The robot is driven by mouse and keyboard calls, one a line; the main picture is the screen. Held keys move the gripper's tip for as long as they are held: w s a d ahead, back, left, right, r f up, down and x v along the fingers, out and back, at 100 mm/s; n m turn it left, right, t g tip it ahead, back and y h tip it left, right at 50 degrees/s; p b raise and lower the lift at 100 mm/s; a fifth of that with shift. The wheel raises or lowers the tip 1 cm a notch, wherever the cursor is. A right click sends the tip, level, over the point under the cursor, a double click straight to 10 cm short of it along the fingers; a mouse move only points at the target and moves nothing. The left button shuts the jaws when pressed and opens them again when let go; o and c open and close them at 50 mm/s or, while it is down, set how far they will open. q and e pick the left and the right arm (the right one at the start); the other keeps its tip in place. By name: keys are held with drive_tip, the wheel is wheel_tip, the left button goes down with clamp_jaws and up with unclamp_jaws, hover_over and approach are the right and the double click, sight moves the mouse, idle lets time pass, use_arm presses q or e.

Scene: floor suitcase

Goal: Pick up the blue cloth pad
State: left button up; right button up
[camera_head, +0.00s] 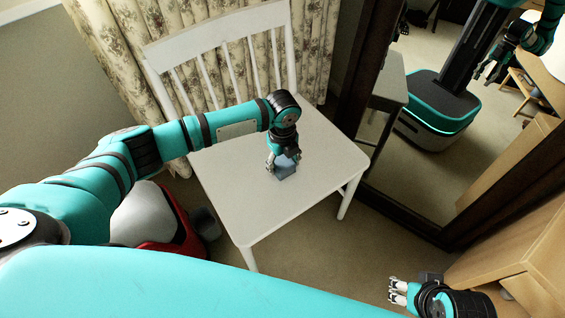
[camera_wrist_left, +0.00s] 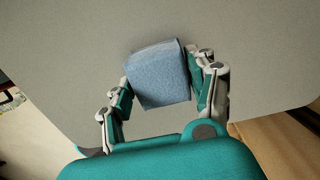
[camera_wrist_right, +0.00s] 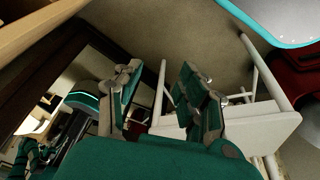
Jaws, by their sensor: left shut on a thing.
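The blue cloth pad (camera_wrist_left: 160,77) is a small blue-grey block on the white chair's seat (camera_head: 240,205). My left gripper (camera_head: 284,166) reaches down over the seat, and the pad (camera_head: 287,170) shows between its fingers. In the left wrist view my left gripper (camera_wrist_left: 163,88) is shut on the pad, with one finger on each side. I cannot tell whether the pad touches the seat. My right gripper (camera_head: 392,291) is at the lower right of the head view, away from the chair. In the right wrist view my right gripper (camera_wrist_right: 155,85) is open and empty.
The chair has a slatted back (camera_head: 222,60) before a flowered curtain (camera_head: 120,60). A dark-framed mirror (camera_head: 440,160) stands right of it, reflecting me. A wooden piece of furniture (camera_head: 530,250) is near my right gripper. A red and white object (camera_head: 150,215) lies left of the chair.

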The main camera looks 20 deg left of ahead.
sight(283, 161)
use_arm(q)
drive_tip(key=shift+r, duration=0.5)
wheel_tip(283, 161, up, 2)
drive_tip(key=shift+r+p, duration=0.1)
drive_tip(key=shift+p, duration=0.55)
drive_tip(key=shift+s+a+r, duration=0.1)
drive_tip(key=shift+s+r, duration=0.15)
drive_tip(key=shift+r, duration=0.1)
drive_tip(key=s+a+p, duration=0.1)
drive_tip(key=s, duration=0.3)
drive_tip(key=s+a+p, duration=0.1)
drive_tip(key=s, duration=0.4)
drive_tip(key=s+a+r+p, duration=0.1)
drive_tip(key=s, duration=0.4)
drive_tip(key=shift+a+p, duration=0.35)
drive_tip(key=shift+a, duration=0.05)
drive_tip(key=shift+s+a, duration=0.1)
drive_tip(key=shift+s, duration=0.35)
use_arm(e)
wheel_tip(283, 161, down, 14)
drive_tip(key=g, duration=0.1)
drive_tip(key=shift+w+a, duration=0.2)
drive_tip(key=shift+w, duration=0.25)
drive_tip(key=shift+r, duration=0.1)
